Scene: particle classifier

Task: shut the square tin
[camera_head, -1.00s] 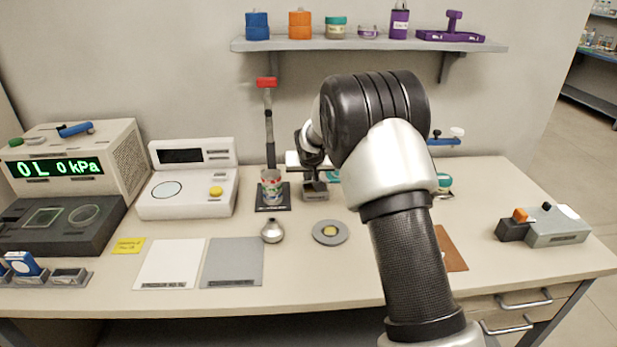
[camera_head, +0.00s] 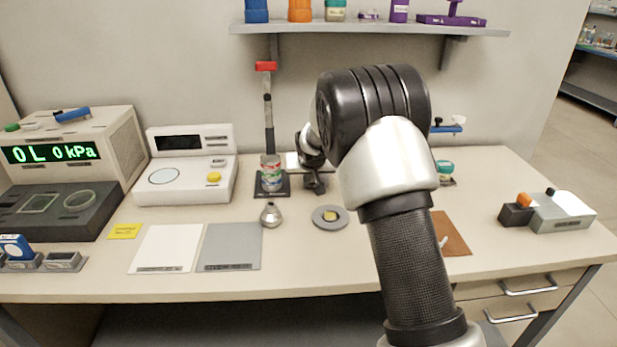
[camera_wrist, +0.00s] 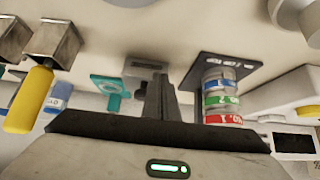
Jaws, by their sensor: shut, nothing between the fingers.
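My gripper (camera_head: 315,186) is at the back middle of the bench, pointing down. Its fingers are together and empty in the wrist view (camera_wrist: 161,88). A small grey labelled block (camera_wrist: 143,66) shows just beyond the fingertips in the wrist view; I cannot tell whether they touch it. In the head view my gripper hides it. I cannot say for certain which thing is the square tin. A small open square grey box (camera_head: 63,261) stands at the far left front, beside a blue piece with a white disc (camera_head: 14,247).
A colour-banded stack (camera_head: 271,173) on a dark pad stands close left of my gripper. A teal piece (camera_wrist: 110,86) is close by in the wrist view. A metal funnel (camera_head: 270,214) and a grey round dish (camera_head: 331,217) are in front. The shelf (camera_head: 370,28) hangs above.

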